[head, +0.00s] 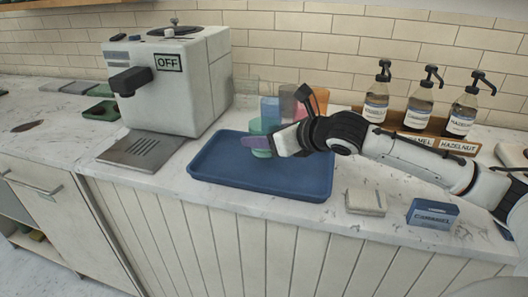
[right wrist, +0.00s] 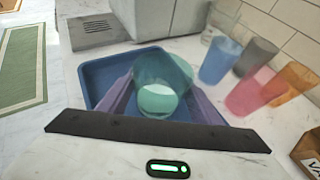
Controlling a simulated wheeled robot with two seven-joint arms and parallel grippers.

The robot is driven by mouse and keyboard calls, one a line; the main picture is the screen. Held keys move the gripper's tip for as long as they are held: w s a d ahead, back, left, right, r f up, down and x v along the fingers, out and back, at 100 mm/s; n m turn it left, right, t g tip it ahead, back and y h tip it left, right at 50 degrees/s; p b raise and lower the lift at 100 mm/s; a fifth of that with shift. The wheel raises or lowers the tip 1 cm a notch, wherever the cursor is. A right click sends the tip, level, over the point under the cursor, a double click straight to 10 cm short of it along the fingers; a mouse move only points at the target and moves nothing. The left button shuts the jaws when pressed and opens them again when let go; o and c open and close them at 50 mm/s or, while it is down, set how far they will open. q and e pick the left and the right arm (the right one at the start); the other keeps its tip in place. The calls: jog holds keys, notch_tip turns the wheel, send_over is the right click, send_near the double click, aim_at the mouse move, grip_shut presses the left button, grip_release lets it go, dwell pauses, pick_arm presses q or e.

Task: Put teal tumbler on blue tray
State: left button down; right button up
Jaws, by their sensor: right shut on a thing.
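The teal tumbler (right wrist: 160,85) is between the purple fingers of my right gripper (right wrist: 160,100), which is shut on it. In the head view the tumbler (head: 261,148) shows partly behind the gripper (head: 262,143), over the back part of the blue tray. The blue tray (head: 215,178) lies flat on the counter and is empty. In the right wrist view the tray (right wrist: 95,75) is behind and below the tumbler. I cannot tell whether the tumbler's base touches the tray. My left gripper is not in view.
Blue (right wrist: 219,60), grey (right wrist: 257,56), pink (right wrist: 250,92) and orange (right wrist: 290,82) tumblers stand beside the tray at the back. A coffee machine (head: 190,85) stands left. Syrup bottles (head: 420,104) stand right. A caramel box (head: 432,212) and a pale block (head: 366,202) sit at front right.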

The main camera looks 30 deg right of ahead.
notch_tip(320, 180, down, 4)
jog(key=shift+r+b, duration=0.15)
jog(key=shift+b, duration=0.15)
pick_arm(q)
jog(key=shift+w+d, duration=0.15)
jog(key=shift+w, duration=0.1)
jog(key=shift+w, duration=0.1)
pick_arm(e)
jog(key=o, duration=1.2)
jog(key=shift+o, duration=0.2)
